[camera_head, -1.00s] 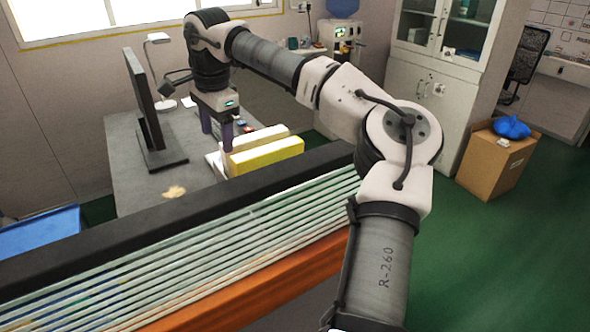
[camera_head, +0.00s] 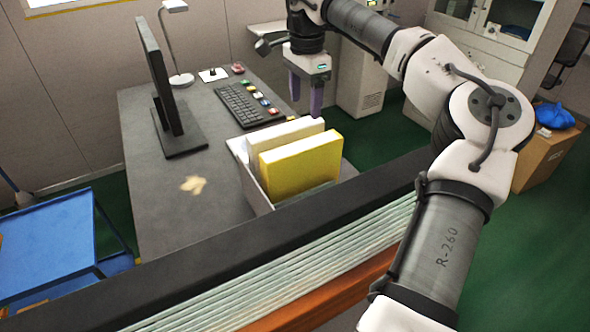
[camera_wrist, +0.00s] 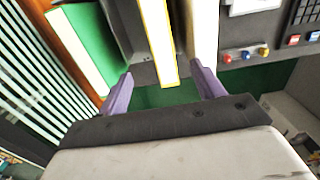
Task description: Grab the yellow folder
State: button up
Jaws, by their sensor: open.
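The yellow folder (camera_head: 301,168) stands upright in a grey holder (camera_head: 245,172) on the desk, in front of a cream folder (camera_head: 285,134). In the wrist view, the yellow folder (camera_wrist: 157,38) shows as a pale strip with yellow edges, its end between my fingertips in the picture. The cream folder (camera_wrist: 203,28) is just right of it. My gripper (camera_head: 305,92) points down with its purple fingers apart, behind the folders and toward their right end. In the wrist view my gripper (camera_wrist: 163,84) is open, with nothing visibly held. I cannot tell the exact gap to the folder.
The grey desk (camera_head: 170,225) also bears a monitor (camera_head: 165,90), a lamp (camera_head: 178,45) and a keyboard (camera_head: 248,104). A dark-edged barrier with pale slats (camera_head: 270,288) stands in front. A cardboard box (camera_head: 540,158) stands at right, and a blue cart (camera_head: 60,240) at left.

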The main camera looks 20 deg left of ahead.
jog(key=p, duration=0.1)
send_over(303, 145)
jog(key=f, duration=0.7)
jog(key=shift+s+d+f, duration=0.1)
jog(key=shift+d+f, duration=0.1)
jog(key=shift+f, duration=0.15)
jog(key=shift+a+f+p, duration=0.2)
jog(key=shift+f+p, duration=1.15)
jog(key=shift+f, duration=1.65)
grip_shut()
